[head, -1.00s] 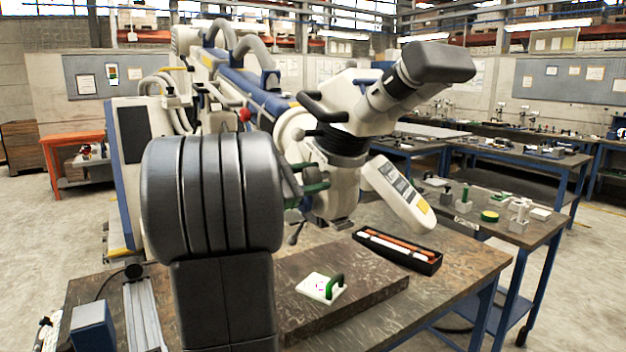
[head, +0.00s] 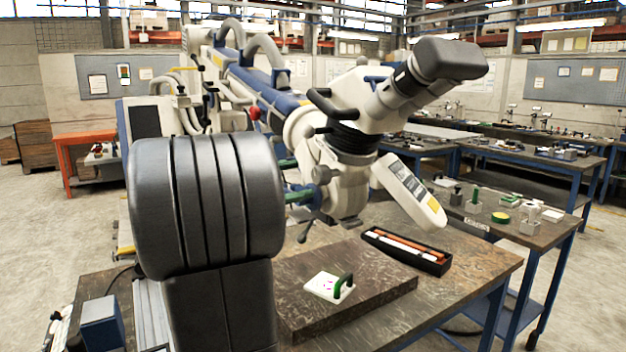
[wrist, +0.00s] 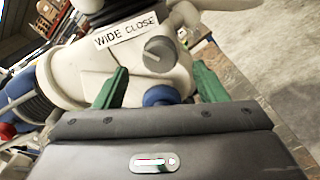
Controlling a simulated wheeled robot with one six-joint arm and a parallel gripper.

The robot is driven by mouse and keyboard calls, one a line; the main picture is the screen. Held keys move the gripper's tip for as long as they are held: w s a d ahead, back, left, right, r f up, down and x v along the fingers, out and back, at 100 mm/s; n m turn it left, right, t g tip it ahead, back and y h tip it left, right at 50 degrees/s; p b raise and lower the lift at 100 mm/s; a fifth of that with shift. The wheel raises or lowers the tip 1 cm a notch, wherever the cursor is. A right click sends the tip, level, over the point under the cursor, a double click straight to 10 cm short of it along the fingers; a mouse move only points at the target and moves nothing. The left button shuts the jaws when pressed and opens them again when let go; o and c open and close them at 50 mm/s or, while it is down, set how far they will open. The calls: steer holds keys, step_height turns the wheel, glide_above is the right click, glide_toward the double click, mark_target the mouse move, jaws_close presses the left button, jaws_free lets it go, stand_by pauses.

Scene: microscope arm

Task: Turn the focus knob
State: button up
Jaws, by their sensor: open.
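The white microscope head (head: 345,165) hangs over the bench on its blue and white arm. In the wrist view, a grey round knob (wrist: 159,54) with a line across its face sits beside a "WIDE CLOSE" label (wrist: 126,36). A blue knob (wrist: 161,95) shows below it; I cannot tell for certain which is the focus knob. My gripper (wrist: 160,72) is open, its green fingers either side of both knobs in that view. No contact is clear. In the head view, a green finger (head: 299,195) shows at the microscope head's left side; my own arm hides the rest.
The eyepiece (head: 450,60) and a hanging control panel (head: 410,193) stick out to the right.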

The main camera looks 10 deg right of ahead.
mark_target(315, 176)
steer(key=v, duration=0.6)
steer(key=shift+a, duration=0.2)
steer(key=shift+d, duration=0.1)
steer(key=p+x, duration=0.1)
steer(key=x, duration=1.2)
steer(key=shift+d, duration=0.3)
